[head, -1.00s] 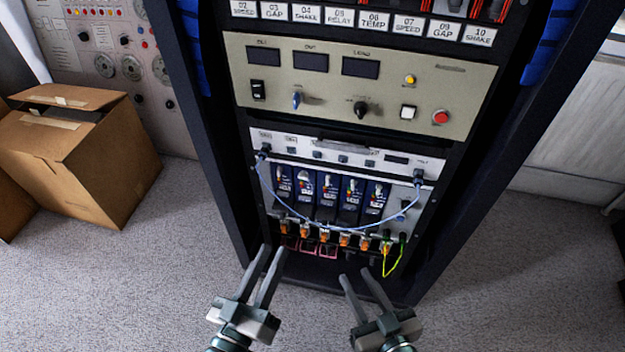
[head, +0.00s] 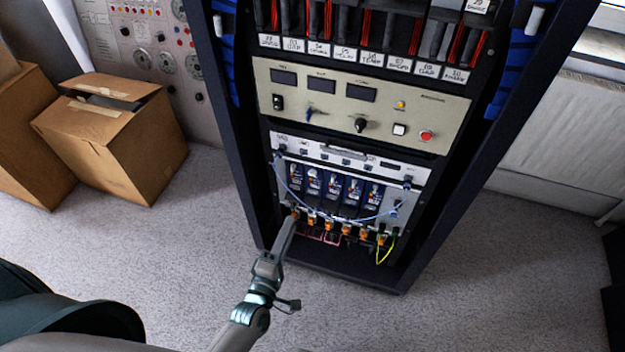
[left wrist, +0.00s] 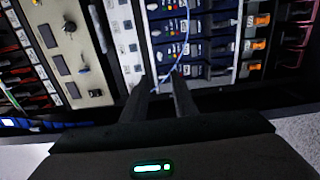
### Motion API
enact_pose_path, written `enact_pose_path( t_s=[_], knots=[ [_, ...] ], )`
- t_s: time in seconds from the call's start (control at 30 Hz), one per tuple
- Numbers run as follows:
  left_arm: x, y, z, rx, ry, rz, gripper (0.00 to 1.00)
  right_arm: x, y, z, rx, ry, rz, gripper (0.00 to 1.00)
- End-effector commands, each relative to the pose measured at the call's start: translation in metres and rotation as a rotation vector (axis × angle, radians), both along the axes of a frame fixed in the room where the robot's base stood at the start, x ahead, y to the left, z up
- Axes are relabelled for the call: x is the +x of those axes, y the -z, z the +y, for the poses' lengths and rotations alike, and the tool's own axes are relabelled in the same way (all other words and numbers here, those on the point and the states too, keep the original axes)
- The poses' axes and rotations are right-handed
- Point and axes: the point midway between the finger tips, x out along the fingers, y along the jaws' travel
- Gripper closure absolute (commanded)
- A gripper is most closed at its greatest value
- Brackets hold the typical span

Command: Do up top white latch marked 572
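Blue modules (head: 332,188) with small white parts stand in a row low in the dark rack, and show close up in the left wrist view (left wrist: 194,27). I cannot read 572 or pick out the white latch. My left gripper (head: 292,220) reaches up to the lower left of this row; its fingers overlap in the head view. In the left wrist view my left gripper (left wrist: 164,82) has its two fingers apart with nothing seen held between them. A thin blue cable (left wrist: 181,48) runs just beyond the fingertips. My right gripper is out of view.
Orange connectors (head: 346,230) line the bottom of the module row, with a yellow-green wire (head: 384,255) at right. A beige control panel (head: 350,108) with knobs and buttons sits above. Cardboard boxes (head: 112,140) stand left of the rack. Grey floor is clear in front.

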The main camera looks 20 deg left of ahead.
Motion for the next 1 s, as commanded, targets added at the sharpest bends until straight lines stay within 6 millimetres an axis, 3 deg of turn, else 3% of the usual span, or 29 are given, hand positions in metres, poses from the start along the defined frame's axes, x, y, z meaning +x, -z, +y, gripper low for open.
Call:
enact_pose_path(
  t_s=[0.27,0.47,1.0],
  knots=[
    [0.006,-0.001,-0.001,0.002,0.001,-0.001,0.74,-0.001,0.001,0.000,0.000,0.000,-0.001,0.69],
    [0.026,-0.001,-0.001,0.003,0.001,-0.002,0.74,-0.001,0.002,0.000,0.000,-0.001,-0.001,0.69],
    [0.120,-0.002,-0.005,0.004,0.001,-0.002,0.74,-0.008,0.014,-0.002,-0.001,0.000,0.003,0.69]
  ],
)
